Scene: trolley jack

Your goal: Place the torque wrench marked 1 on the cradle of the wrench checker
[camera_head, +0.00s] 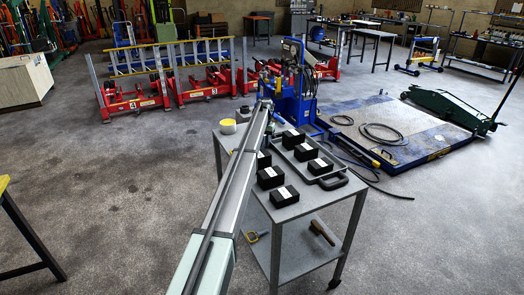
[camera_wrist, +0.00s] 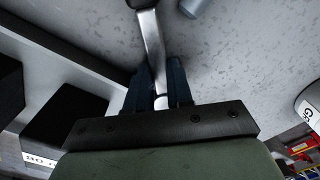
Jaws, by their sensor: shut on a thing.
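In the wrist view, my gripper (camera_wrist: 157,72) has its dark blue fingers closed around the silver shaft of a tool (camera_wrist: 150,35). It looks like a torque wrench, with a dark end at the top edge of the picture. No number shows on it, so I cannot tell if it is the one marked 1. In the head view, my arm reaches over the trolley and hides the gripper and the held tool. I cannot make out the wrench checker or its cradle in either view.
A grey trolley (camera_head: 290,212) carries several black boxes (camera_head: 285,196) with white labels and a tray (camera_head: 330,166). A yellow-white roll (camera_head: 228,126) stands at its left back. A blue machine (camera_head: 296,92) stands behind. Dark boxes (camera_wrist: 60,120) are close on the left in the wrist view.

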